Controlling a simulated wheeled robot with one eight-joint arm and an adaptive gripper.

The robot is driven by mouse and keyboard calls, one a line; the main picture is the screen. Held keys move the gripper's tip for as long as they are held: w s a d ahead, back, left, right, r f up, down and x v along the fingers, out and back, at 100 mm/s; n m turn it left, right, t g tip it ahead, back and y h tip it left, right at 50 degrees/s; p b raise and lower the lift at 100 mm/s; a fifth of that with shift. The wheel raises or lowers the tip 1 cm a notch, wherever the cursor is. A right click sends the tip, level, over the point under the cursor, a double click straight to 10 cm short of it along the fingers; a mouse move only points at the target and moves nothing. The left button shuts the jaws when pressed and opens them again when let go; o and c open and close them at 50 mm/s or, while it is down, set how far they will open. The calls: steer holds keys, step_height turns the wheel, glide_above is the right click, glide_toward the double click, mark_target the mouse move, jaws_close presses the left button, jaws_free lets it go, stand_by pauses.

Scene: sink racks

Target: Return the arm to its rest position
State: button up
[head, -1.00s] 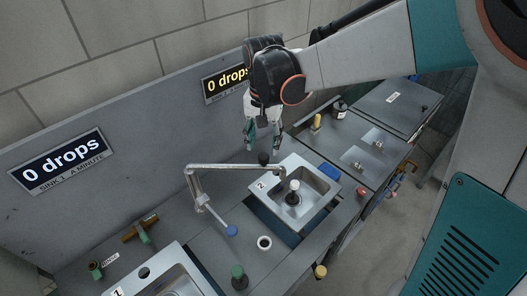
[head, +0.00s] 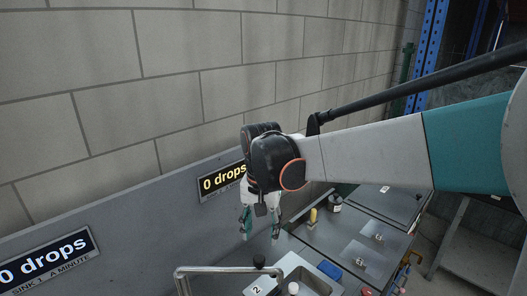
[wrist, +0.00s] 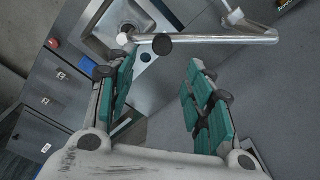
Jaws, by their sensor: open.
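My gripper (head: 261,226) is open and empty, pointing down in front of the grey back panel (head: 140,222). In the head view it hangs above the counter, behind and above sink 2 (head: 292,272). In the wrist view the two teal-padded fingers of my gripper (wrist: 155,95) stand apart with nothing between them. My arm (head: 380,150) reaches in from the right side of the head view.
A bent metal faucet (head: 225,269) crosses in front of sink 2; it also spans the top of the wrist view (wrist: 215,40). A yellow item (head: 313,215) and a dark bottle (head: 335,202) stand on the right counter. Two signs read "0 drops" (head: 45,262).

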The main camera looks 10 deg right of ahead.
steer(key=s+d+f+n+t+b, duration=0.2)
steer(key=s+d+f+t+b, duration=0.1)
steer(key=s+d+f+b, duration=0.2)
steer(key=s+d+f+n+t+b, duration=0.2)
steer(key=s+d+f+t+b, duration=0.2)
steer(key=s+f+b, duration=0.5)
steer(key=s+d+b, duration=0.1)
steer(key=s+b, duration=0.1)
steer(key=s, duration=0.1)
steer(key=shift+d+f+n, duration=0.15)
steer(key=shift+f+n, duration=0.15)
steer(key=shift+n, duration=0.1)
